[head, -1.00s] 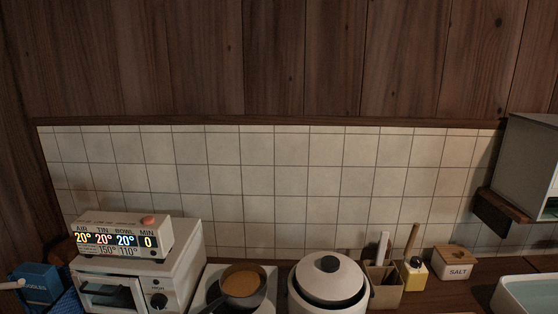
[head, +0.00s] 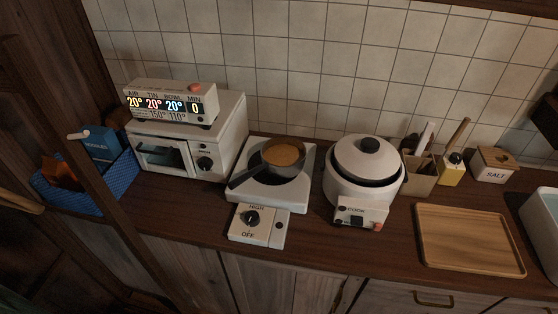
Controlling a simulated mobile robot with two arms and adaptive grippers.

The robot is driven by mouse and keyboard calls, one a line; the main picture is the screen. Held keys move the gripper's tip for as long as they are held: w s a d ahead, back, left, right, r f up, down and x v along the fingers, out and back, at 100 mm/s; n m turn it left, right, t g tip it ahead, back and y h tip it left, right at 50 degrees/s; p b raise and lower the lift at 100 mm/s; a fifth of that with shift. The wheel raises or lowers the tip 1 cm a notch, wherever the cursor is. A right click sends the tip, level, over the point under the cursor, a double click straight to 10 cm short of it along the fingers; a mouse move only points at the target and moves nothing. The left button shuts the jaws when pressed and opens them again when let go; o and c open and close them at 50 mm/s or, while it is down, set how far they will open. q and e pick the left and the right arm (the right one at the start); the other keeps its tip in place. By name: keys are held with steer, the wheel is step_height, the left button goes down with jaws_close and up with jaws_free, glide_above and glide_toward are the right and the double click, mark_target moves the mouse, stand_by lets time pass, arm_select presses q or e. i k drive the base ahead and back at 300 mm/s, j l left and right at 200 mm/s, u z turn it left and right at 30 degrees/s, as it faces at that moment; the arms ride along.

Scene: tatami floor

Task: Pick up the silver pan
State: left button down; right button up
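A dark grey-silver pan (head: 287,171) with orange-brown contents sits on the white hot plate (head: 289,196) in the middle of the counter. Its dark handle (head: 247,178) points to the front left. The hot plate's control box with a knob (head: 252,218) stands in front of it. Neither of my grippers shows in the head view.
A white toaster oven (head: 190,152) with a display box (head: 171,103) on top stands left of the pan. A blue basket (head: 96,195) is further left. A white rice cooker (head: 358,184), utensil holder (head: 420,178), wooden board (head: 466,238) and salt box (head: 493,165) are on the right.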

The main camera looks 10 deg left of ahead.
mark_target(282, 157)
steer(key=l+u, duration=0.35)
steer(key=l, duration=0.15)
steer(key=l+u, duration=0.35)
steer(key=l, duration=0.15)
